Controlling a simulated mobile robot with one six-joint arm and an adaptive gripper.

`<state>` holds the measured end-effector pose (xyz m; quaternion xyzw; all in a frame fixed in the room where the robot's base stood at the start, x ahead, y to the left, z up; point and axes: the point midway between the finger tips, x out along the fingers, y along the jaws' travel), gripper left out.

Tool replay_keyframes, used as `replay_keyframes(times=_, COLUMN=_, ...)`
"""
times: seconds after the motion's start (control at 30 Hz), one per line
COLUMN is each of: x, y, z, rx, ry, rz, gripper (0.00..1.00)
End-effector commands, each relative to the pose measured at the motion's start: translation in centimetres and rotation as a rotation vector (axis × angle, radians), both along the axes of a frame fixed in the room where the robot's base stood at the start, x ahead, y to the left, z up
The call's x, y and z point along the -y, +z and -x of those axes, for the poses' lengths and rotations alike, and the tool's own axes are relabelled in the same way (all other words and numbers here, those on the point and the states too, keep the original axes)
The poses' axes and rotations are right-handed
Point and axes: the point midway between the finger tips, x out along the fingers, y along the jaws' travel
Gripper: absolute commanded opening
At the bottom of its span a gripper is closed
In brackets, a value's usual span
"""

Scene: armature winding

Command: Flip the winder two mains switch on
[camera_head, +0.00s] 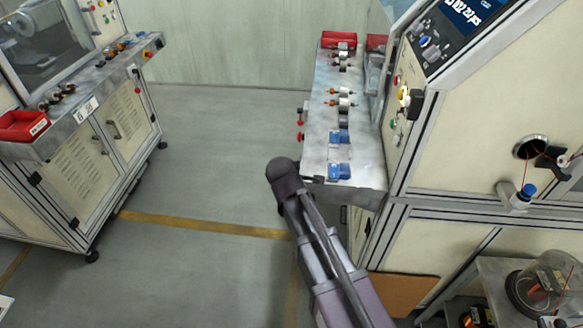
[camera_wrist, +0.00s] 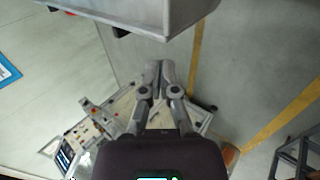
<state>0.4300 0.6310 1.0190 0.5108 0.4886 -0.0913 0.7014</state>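The right-hand machine has a panel with a yellow-and-black knob (camera_head: 404,95) and red and green buttons; the same kind of panel (camera_wrist: 97,117) shows small in the wrist view, left of my gripper. No label tells me which control is the mains switch or which machine is winder two, and the switch's position cannot be read. My gripper (camera_wrist: 160,66) shows in the wrist view with its two fingers together and nothing between them. It appears apart from the panel. In the head view only my dark arm shows, in front of the right machine's shelf; the fingers cannot be made out.
The right shelf (camera_head: 317,140) carries a red bin (camera_head: 339,40), several wound parts and blue blocks. A second machine (camera_head: 90,150) with a red bin (camera_head: 22,125) stands at left. Grey floor (camera_head: 215,150) lies clear between them. A grey edge (camera_wrist: 150,18) crosses the top of the wrist view.

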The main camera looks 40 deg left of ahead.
Motion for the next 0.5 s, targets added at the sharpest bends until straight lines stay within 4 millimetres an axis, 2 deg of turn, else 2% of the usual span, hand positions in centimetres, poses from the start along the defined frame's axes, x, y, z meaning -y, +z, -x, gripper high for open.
replay_keyframes(times=0.03, x=0.8, y=0.8, z=0.8, rx=0.0, ry=0.001, rz=0.0, gripper=0.0)
replay_keyframes(times=0.2, x=2.0, y=1.8, z=2.3, rx=0.0, ry=-0.001, rz=-0.001, gripper=0.0)
replay_keyframes(times=0.5, x=2.8, y=2.3, z=3.3, rx=0.0, ry=-0.004, rz=0.0, gripper=0.0)
